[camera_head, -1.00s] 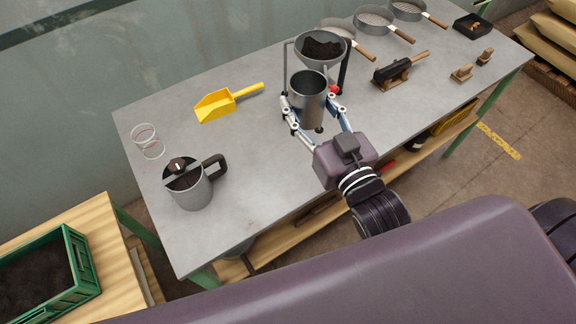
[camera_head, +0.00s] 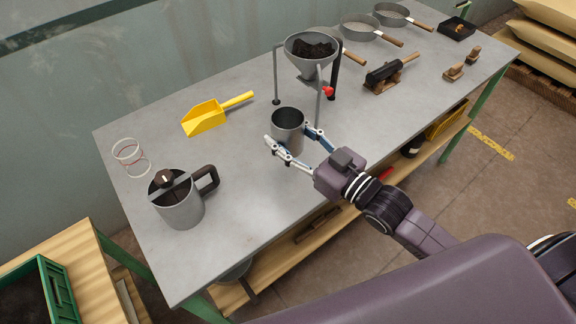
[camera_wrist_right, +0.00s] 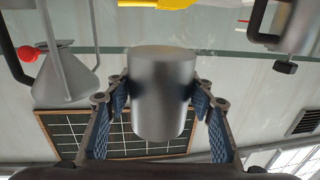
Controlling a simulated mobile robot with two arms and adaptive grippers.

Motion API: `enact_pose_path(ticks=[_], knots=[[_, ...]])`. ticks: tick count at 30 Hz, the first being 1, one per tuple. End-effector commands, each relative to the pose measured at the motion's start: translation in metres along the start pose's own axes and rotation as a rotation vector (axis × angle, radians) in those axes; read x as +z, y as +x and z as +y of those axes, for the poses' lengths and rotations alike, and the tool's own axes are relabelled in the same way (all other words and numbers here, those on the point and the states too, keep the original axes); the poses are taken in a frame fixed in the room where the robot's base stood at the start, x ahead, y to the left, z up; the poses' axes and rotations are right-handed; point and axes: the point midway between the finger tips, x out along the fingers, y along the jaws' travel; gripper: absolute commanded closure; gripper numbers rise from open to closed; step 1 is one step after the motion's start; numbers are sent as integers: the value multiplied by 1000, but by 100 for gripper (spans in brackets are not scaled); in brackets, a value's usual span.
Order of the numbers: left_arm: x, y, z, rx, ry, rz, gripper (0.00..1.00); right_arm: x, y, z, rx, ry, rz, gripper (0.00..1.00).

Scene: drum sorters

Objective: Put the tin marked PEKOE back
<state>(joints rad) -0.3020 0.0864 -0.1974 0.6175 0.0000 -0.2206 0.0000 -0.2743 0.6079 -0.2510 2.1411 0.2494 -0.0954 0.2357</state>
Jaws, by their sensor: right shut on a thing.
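A plain grey metal tin (camera_head: 288,128), open at the top and dark inside, is held upright by my right gripper (camera_head: 287,142). The right wrist view shows the same tin (camera_wrist_right: 162,92) between both fingers of the right gripper (camera_wrist_right: 161,98); that picture is upside down. No PEKOE marking is visible on the tin from either view. The tin is over the middle of the grey table, in front of the funnel stand; I cannot tell whether it touches the tabletop. My left gripper is not in view.
Bare tabletop lies between jug and tin.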

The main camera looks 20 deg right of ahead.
Motion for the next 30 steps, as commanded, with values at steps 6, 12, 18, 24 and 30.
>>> enact_pose_path(ticks=[6, 12, 18, 24, 30], knots=[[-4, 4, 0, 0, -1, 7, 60, 53, 0, 0, 1, 1, -1, 78], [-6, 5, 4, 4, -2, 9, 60, 71, 0, 0, 1, -1, 1, 78], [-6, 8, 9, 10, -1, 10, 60, 99, 0, 0, 1, 2, 0, 78], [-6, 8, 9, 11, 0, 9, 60, 107, 0, 0, 0, 0, 2, 78], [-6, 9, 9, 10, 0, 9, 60, 108, 0, 0, 0, 0, 2, 78]])
